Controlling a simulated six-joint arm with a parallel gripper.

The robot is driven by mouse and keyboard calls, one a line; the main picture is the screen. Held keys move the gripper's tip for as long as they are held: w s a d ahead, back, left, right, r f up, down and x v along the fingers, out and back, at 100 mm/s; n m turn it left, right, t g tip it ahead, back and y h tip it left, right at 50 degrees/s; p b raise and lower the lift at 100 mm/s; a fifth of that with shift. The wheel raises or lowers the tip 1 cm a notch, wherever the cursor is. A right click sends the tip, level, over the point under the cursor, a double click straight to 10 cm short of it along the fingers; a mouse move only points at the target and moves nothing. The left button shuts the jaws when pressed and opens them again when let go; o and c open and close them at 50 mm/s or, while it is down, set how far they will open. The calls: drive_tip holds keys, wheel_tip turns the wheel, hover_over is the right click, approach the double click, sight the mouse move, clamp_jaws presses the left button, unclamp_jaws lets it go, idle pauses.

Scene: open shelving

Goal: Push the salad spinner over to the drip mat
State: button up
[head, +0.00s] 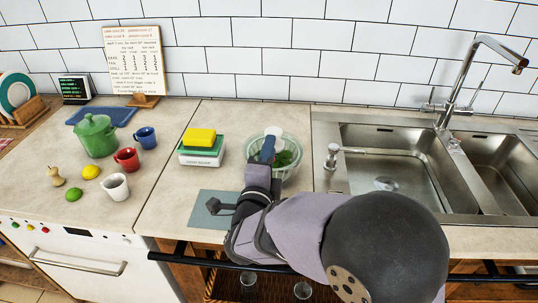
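The salad spinner (290,158) is a clear, pale green bowl with green leaves inside. It stands on the counter left of the sink, partly hidden by my arm. The drip mat (203,215) appears to be the flat blue-grey mat near the counter's front edge, left of my arm and in front of the spinner; part of it is covered by a dark part of my wrist. My gripper (268,150) is at the spinner's left side, overlapping the bowl in the picture. I cannot tell whether it touches the bowl, and its fingers are too unclear to show their opening.
A box with a yellow sponge (199,138) on it stands left of the spinner, behind the mat. The steel sink (326,165) lies to the right. A green pot (97,138), red mug (127,160), blue mug (146,138) and white cup (115,187) stand further left.

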sight(274, 131)
drive_tip(key=shift+w, duration=0.15)
drive_tip(key=shift+w+d+p, duration=0.15)
drive_tip(key=shift+w+p, duration=0.3)
drive_tip(key=shift+w, duration=1.3)
drive_tip(key=shift+w+d+p, duration=0.15)
drive_tip(key=shift+w+p, duration=0.25)
drive_tip(key=shift+w, duration=1.35)
drive_tip(key=shift+c, duration=0.7)
clamp_jaws()
